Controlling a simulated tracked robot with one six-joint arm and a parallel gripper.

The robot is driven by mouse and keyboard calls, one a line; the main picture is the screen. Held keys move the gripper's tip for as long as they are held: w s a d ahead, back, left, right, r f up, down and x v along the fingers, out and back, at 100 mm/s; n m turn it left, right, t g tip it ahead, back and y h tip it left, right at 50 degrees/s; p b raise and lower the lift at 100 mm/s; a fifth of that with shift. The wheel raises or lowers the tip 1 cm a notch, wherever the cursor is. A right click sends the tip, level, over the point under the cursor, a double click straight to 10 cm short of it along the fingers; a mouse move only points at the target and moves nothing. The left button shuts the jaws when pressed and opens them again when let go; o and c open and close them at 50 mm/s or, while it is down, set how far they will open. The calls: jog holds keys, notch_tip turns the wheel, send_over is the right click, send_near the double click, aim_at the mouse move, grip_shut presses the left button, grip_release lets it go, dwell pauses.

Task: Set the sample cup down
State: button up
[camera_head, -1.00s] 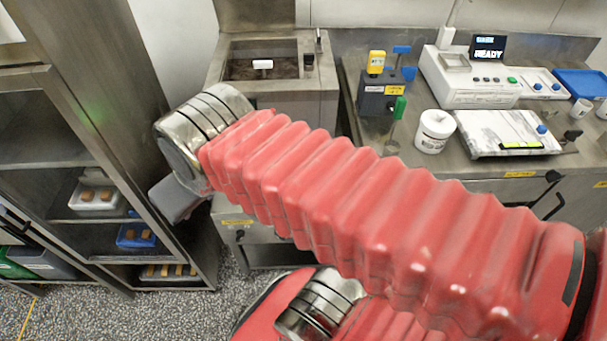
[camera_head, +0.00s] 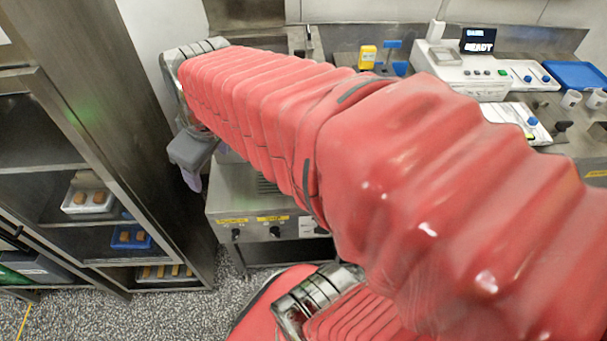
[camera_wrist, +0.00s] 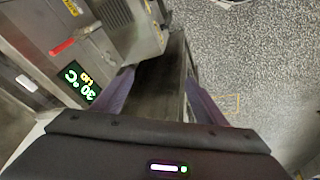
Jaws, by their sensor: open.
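My gripper (camera_wrist: 160,75) is open in the wrist view. Its two purple fingers are apart, and no cup shows between them. In the head view, my gripper (camera_head: 191,180) hangs at the far left end of my red-sleeved arm, in front of the steel bench and beside the shelf rack. I cannot tell whether either is the sample cup. My arm hides much of the bench top.
A steel rack (camera_head: 150,190) with trays of brown pieces stands at left. A white instrument reading READY (camera_head: 465,75), a blue tray (camera_head: 580,75) and a yellow-topped device (camera_head: 367,57) stand on the bench. The wrist view shows a green temperature display (camera_wrist: 80,83) and a red handle (camera_wrist: 62,47).

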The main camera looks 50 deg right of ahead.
jog(key=w+d+f+n+g, duration=0.15)
jog(key=d+f, duration=0.25)
jog(key=d, duration=0.4)
jog(key=d+f+n+g, duration=0.1)
jog(key=d+f+n, duration=0.15)
jog(key=d, duration=0.55)
jog(key=s+d+f+n+y, duration=0.1)
jog(key=s+d+f+n, duration=0.1)
jog(key=s+d+f, duration=0.3)
jog(key=d+f, duration=0.4)
jog(key=d, duration=0.4)
jog(key=shift+d+f+y, duration=0.3)
jog(key=shift+f, duration=0.1)
jog(key=shift+s+f+g, duration=0.1)
jog(key=shift+g, duration=0.15)
jog(key=shift+w+a+f, duration=0.1)
jog(key=shift+w+f, duration=0.05)
jog(key=shift+f, duration=1.25)
jog(key=shift+w+a+f, duration=0.1)
jog(key=shift+a+f, duration=0.05)
jog(key=shift+f, duration=1.25)
jog(key=shift+w+a+f, duration=0.1)
jog(key=shift+w+f, duration=0.05)
jog(key=shift+f, duration=1.25)
jog(key=shift+w+a+f, duration=0.1)
jog(key=shift+w+f, duration=0.05)
jog(key=shift+f, duration=1.15)
jog(key=shift+w+a+f, duration=0.1)
jog(key=shift+f, duration=1.2)
